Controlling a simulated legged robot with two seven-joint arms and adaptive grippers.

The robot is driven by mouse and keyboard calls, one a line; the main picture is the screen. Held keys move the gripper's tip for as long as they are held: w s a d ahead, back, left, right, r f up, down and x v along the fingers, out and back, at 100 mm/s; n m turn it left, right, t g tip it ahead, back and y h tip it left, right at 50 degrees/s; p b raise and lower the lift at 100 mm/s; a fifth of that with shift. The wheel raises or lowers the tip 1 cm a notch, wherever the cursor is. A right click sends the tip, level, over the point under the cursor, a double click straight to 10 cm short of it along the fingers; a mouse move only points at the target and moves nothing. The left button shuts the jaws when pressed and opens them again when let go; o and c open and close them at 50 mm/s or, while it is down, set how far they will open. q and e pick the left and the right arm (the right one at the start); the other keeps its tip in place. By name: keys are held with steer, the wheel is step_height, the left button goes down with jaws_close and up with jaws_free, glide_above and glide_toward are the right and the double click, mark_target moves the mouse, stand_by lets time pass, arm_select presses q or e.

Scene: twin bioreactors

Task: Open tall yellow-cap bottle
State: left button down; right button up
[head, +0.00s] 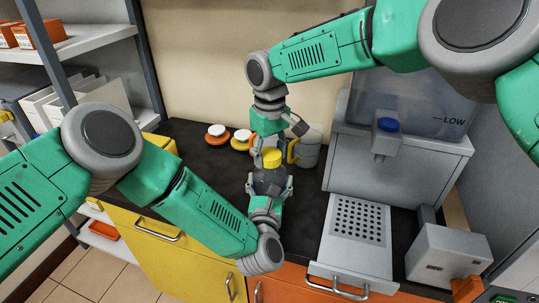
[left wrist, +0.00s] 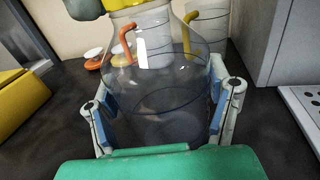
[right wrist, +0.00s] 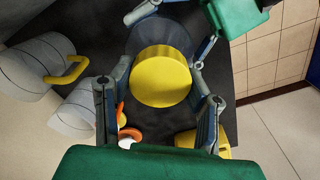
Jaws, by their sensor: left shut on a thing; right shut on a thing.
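The clear bottle (left wrist: 160,95) stands on the dark counter, its body between the fingers of my left gripper (head: 270,185). It also shows in the right wrist view (right wrist: 162,36). Its yellow cap (head: 271,157) is at the top of the bottle. My right gripper (head: 268,148) reaches down from above and is shut on the cap, which sits between its fingers in the right wrist view (right wrist: 160,80). My left gripper is shut on the bottle body. I cannot tell whether the cap is loosened.
A grey container (head: 309,152) with a yellow handle stands just behind the bottle. White-and-orange (head: 216,131) and white-and-yellow round pieces lie to the left. A grey machine with a perforated tray (head: 358,222) is at the right. The counter's front edge is close.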

mark_target(269, 153)
steer(key=shift+s+a, duration=0.1)
steer(key=shift+s, duration=0.1)
arm_select(q)
steer(key=shift+f, duration=0.1)
arm_select(e)
steer(key=shift+r, duration=1.1)
steer(key=shift+w, duration=0.1)
steer(key=shift+r, duration=2)
arm_select(q)
steer(key=shift+c, duration=0.3)
jaws_free()
